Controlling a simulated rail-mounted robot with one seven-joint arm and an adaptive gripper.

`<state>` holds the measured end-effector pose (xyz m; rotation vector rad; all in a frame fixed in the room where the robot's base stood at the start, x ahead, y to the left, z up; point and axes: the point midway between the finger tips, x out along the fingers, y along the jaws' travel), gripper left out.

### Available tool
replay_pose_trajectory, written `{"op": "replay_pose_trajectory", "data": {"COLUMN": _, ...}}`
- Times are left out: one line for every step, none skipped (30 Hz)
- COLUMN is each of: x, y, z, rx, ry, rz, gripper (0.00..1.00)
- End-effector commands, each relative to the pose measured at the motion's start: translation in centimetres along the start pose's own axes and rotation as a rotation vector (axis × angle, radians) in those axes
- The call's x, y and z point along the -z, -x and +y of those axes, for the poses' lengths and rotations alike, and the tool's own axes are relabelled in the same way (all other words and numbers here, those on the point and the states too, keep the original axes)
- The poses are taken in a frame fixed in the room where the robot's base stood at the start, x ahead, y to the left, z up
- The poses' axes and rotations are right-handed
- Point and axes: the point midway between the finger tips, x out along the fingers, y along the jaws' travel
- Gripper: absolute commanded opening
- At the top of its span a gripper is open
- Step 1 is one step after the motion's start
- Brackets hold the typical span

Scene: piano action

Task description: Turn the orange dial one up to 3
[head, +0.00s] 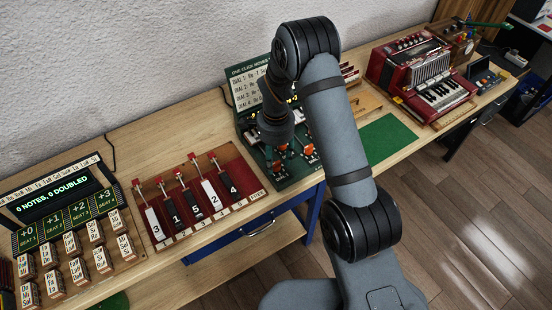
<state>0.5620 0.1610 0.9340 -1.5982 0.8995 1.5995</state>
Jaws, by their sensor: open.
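The dark green dial unit (246,125) stands on the bench at centre, with a sign headed "ONE CLICK MOVES" (243,84) on its upright back. Small orange dials show on its lower face, one at right (309,150) and one lower left (276,168). Their numbers are too small to read. My gripper (279,142) points down over the unit, close above the dials; its fingers are small and dark, and it is open. I cannot tell whether it touches a dial. My arm hides part of the sign and the right side of the unit.
Left of the unit is a red tray with numbered keys (197,192). Farther left is a note board with wooden blocks (66,222). On the right are a green mat (388,139) and a red accordion (422,78). The bench's front edge runs just before the unit.

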Motion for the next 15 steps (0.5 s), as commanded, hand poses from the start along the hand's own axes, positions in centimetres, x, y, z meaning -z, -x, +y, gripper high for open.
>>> {"op": "replay_pose_trajectory", "data": {"x": -0.1, "y": -0.4, "z": 0.1, "rx": -0.002, "ry": 0.001, "rz": 0.000, "gripper": 0.43}}
{"op": "replay_pose_trajectory", "data": {"x": 0.0, "y": -0.7, "z": 0.0, "rx": -0.001, "ry": 0.001, "rz": 0.000, "gripper": 0.43}}
{"op": "replay_pose_trajectory", "data": {"x": 0.0, "y": -0.9, "z": 0.0, "rx": -0.001, "ry": 0.001, "rz": 0.000, "gripper": 0.43}}
{"op": "replay_pose_trajectory", "data": {"x": 0.0, "y": -1.1, "z": 0.0, "rx": 0.000, "ry": 0.001, "rz": 0.000, "gripper": 0.43}}
{"op": "replay_pose_trajectory", "data": {"x": 0.0, "y": -1.2, "z": 0.0, "rx": 0.000, "ry": 0.001, "rz": 0.000, "gripper": 0.43}}
{"op": "replay_pose_trajectory", "data": {"x": 0.0, "y": -1.3, "z": 0.0, "rx": 0.001, "ry": 0.001, "rz": 0.000, "gripper": 0.43}}
{"op": "replay_pose_trajectory", "data": {"x": 0.0, "y": -1.4, "z": 0.0, "rx": 0.001, "ry": 0.001, "rz": 0.001, "gripper": 0.43}}
{"op": "replay_pose_trajectory", "data": {"x": 0.1, "y": -1.4, "z": -0.1, "rx": 0.002, "ry": 0.001, "rz": 0.001, "gripper": 0.43}}
{"op": "replay_pose_trajectory", "data": {"x": 0.1, "y": -1.4, "z": -0.1, "rx": 0.002, "ry": 0.001, "rz": 0.001, "gripper": 0.43}}
{"op": "replay_pose_trajectory", "data": {"x": 0.1, "y": -1.4, "z": -0.1, "rx": 0.002, "ry": 0.001, "rz": 0.001, "gripper": 0.43}}
{"op": "replay_pose_trajectory", "data": {"x": 0.1, "y": -1.4, "z": -0.1, "rx": 0.002, "ry": 0.001, "rz": 0.001, "gripper": 0.43}}
{"op": "replay_pose_trajectory", "data": {"x": 0.1, "y": -1.4, "z": -0.1, "rx": 0.002, "ry": 0.001, "rz": 0.001, "gripper": 0.43}}
{"op": "replay_pose_trajectory", "data": {"x": 0.1, "y": -1.4, "z": -0.1, "rx": 0.002, "ry": 0.000, "rz": 0.001, "gripper": 0.43}}
{"op": "replay_pose_trajectory", "data": {"x": 0.1, "y": -1.4, "z": -0.1, "rx": 0.002, "ry": 0.000, "rz": 0.001, "gripper": 0.42}}
{"op": "replay_pose_trajectory", "data": {"x": 0.1, "y": -1.4, "z": -0.1, "rx": 0.002, "ry": 0.000, "rz": 0.001, "gripper": 0.40}}
